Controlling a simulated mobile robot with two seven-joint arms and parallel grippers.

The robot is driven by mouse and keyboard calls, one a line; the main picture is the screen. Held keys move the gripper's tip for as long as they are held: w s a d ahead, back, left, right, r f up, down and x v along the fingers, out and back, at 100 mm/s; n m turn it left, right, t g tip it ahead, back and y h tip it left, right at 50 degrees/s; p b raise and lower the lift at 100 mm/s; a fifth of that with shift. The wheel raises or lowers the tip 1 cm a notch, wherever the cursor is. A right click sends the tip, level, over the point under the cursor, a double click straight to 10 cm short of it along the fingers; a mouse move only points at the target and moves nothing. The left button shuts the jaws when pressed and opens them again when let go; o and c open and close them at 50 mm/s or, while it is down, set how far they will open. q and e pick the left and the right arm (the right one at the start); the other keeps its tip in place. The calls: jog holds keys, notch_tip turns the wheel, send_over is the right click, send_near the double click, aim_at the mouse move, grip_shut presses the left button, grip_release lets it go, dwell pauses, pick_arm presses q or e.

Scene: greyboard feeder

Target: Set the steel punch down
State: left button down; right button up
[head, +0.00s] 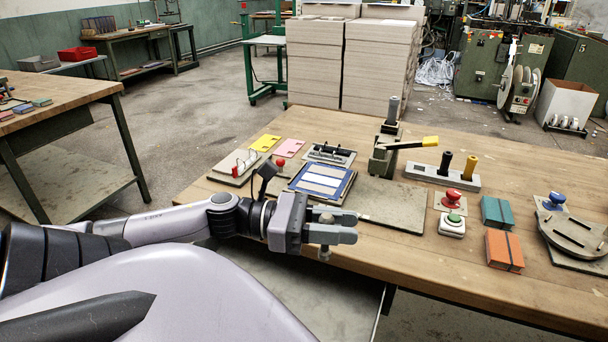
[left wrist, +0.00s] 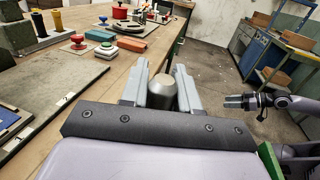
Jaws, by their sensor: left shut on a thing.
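My left gripper (head: 336,230) is shut on the steel punch (head: 325,252), a short grey cylinder whose ends show above and below the jaws. The punch looks roughly upright at the front edge of the wooden table (head: 400,258); I cannot tell whether it is over the wood. In the left wrist view the punch's round top (left wrist: 162,88) sits between the two fingers. A tool block (head: 430,175) with a black and a yellow handle stands further back on the table. My right gripper (left wrist: 240,101) shows small in the left wrist view, apart from the table; its jaw gap is unclear.
A grey board (head: 397,208) lies right of the gripper, with a lever press (head: 384,158) behind it. A blue-framed plate (head: 322,182) lies behind the gripper. Push buttons (head: 452,224), orange (head: 504,250) and teal blocks (head: 496,212) stand right. Bare wood shows along the front edge.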

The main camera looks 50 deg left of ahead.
pick_arm(q)
jog(key=shift+f+b, duration=2.25)
jog(key=shift+f, duration=7.05)
jog(key=shift+f, duration=0.1)
jog(key=c, duration=0.8)
grip_release()
jog(key=shift+r, duration=0.2)
jog(key=shift+v, duration=3.8)
